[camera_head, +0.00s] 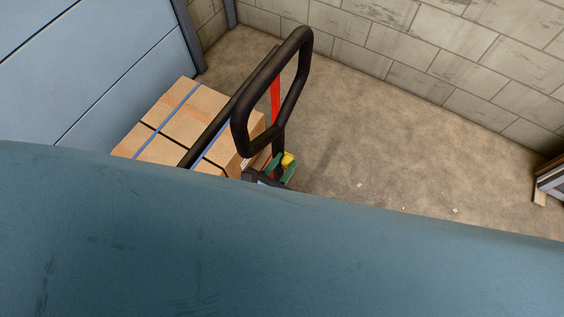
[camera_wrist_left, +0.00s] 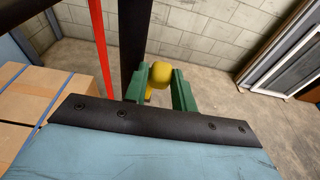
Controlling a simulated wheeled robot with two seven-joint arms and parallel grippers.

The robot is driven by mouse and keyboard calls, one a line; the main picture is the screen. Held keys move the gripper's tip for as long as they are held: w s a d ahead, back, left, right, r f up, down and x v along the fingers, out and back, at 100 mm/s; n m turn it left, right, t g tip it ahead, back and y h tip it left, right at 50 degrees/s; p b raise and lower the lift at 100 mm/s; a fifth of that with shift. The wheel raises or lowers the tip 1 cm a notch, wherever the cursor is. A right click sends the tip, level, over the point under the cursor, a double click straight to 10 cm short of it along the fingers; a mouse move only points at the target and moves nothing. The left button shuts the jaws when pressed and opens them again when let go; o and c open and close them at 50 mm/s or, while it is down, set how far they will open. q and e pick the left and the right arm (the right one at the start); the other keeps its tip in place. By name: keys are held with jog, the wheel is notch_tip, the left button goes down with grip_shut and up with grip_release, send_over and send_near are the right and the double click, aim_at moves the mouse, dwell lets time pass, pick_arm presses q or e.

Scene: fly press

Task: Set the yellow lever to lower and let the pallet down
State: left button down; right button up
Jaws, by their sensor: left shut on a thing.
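The yellow lever (camera_head: 288,159) shows as a small rounded knob low on the black handle post of a pallet truck. In the left wrist view the yellow knob (camera_wrist_left: 163,76) sits between the green fingers of my left gripper (camera_wrist_left: 161,86). In the head view the green fingers of my left gripper (camera_head: 282,166) are also around it, shut on it. The truck's black loop handle (camera_head: 239,130) rises above, with a red strip (camera_head: 275,98) behind it. The pallet is hidden; the strapped cardboard boxes (camera_head: 188,104) show. My right gripper is not in view.
The boxes (camera_wrist_left: 38,92) stand close to the left of the handle post (camera_wrist_left: 134,45). A blue panelled surface (camera_head: 95,60) is at the left. A block wall (camera_head: 420,45) runs behind. Concrete floor (camera_head: 390,150) to the right is mostly clear. A framed panel (camera_wrist_left: 285,62) leans at the right.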

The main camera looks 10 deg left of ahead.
pick_arm(q)
jog(key=c, duration=1.2)
grip_release()
jog(key=shift+d, duration=0.15)
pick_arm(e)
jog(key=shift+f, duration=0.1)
